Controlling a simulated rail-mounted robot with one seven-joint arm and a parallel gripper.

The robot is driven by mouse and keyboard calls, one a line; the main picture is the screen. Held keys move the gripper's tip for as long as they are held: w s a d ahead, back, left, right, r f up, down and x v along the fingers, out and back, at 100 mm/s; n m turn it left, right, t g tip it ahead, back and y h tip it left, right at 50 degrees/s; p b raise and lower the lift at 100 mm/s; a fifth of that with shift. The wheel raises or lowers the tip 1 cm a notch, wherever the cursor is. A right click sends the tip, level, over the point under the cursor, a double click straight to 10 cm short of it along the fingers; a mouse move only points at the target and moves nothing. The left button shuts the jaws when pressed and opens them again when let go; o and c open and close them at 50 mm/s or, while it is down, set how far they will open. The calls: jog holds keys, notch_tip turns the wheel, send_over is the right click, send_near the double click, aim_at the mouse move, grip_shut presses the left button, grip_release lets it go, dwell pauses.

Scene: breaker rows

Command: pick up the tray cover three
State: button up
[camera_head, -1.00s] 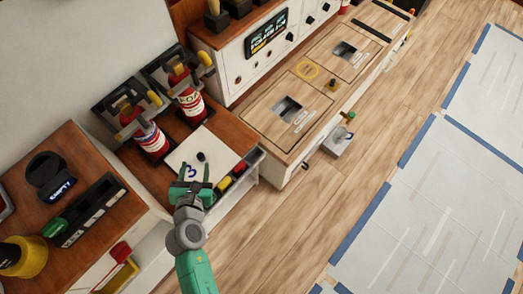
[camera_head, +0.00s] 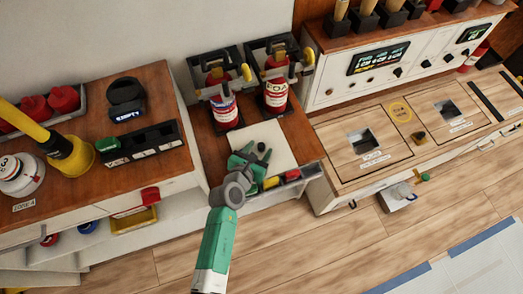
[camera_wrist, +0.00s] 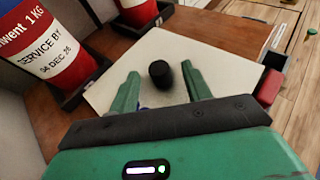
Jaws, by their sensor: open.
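The tray cover three (camera_head: 278,137) is a flat white square plate with a small black knob (camera_head: 261,147). It lies on the brown wooden counter in front of two red canisters. In the wrist view the cover (camera_wrist: 215,62) lies beneath my fingers and the knob (camera_wrist: 160,74) shows between the two fingertips. My gripper (camera_head: 252,158) is open over the front part of the cover, its green fingers apart on either side of the knob. I cannot tell how far above the plate they are. My gripper mostly hides the cover's blue marking.
Red canisters (camera_head: 224,110) (camera_head: 275,95) stand in black holders behind the cover. A row of small coloured blocks (camera_head: 292,177) lies along the counter's front right edge. A black slotted rack (camera_head: 140,142) is on the left counter. A wooden-topped unit (camera_head: 350,165) stands to the right.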

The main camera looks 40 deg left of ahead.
jog(key=shift+c, duration=0.5)
grip_shut()
jog(key=shift+r, duration=0.1)
